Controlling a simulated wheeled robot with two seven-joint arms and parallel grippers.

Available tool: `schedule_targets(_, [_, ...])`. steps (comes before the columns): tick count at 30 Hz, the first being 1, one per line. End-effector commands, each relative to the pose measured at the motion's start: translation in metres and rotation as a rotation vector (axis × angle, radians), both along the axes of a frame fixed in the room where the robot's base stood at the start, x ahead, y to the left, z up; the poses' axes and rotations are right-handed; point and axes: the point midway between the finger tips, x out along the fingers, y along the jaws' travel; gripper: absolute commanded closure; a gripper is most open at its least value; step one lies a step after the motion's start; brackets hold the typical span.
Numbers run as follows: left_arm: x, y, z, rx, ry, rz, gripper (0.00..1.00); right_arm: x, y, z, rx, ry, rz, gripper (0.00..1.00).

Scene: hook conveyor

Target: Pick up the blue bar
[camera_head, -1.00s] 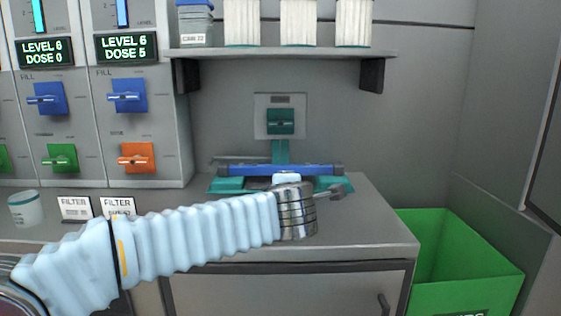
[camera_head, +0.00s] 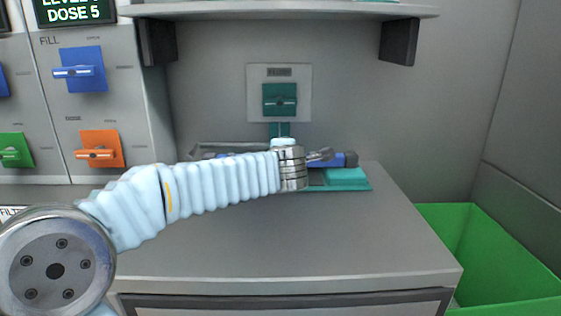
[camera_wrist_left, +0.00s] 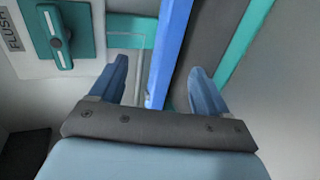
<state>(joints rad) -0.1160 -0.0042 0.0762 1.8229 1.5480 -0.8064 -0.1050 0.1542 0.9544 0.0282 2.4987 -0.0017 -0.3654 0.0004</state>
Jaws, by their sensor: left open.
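The blue bar (camera_head: 338,160) lies across the teal stand (camera_head: 346,180) at the back of the counter; my left arm hides much of it in the head view. In the left wrist view the blue bar (camera_wrist_left: 168,50) runs between the two fingers of my left gripper (camera_wrist_left: 160,85), which is open. The fingers stand on either side of the bar, with a visible gap to each; I cannot tell how far down they reach. In the head view the fingers are mostly hidden behind the wrist. My right gripper is not in view.
A teal switch (camera_head: 280,99) on a wall plate is just behind the stand, labelled FLUSH in the left wrist view. A shelf (camera_head: 290,10) overhangs the back. A green bin (camera_head: 490,250) stands at the right. The counter front (camera_head: 290,240) is clear.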

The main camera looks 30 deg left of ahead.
Motion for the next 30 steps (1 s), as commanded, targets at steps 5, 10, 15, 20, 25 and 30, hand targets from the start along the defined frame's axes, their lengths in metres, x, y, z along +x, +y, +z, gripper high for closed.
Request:
schedule_targets(5, [0.012,0.007,-0.006,0.0,0.0,0.0,0.24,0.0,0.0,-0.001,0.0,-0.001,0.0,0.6])
schedule_targets(10, [0.029,0.02,-0.023,0.0,0.002,0.001,0.24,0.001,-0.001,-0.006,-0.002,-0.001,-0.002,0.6])
schedule_targets(15, [0.046,0.03,-0.029,-0.001,0.001,0.0,0.24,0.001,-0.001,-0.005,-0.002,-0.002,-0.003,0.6])
schedule_targets(20, [0.048,0.032,-0.029,0.0,0.0,0.0,0.24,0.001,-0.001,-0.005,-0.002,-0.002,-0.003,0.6])
schedule_targets(25, [0.048,0.032,-0.029,0.0,0.0,-0.001,0.34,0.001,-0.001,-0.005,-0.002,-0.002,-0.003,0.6])
schedule_targets(30, [0.048,0.031,-0.029,0.0,0.0,-0.001,0.61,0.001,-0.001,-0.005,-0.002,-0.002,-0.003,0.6])
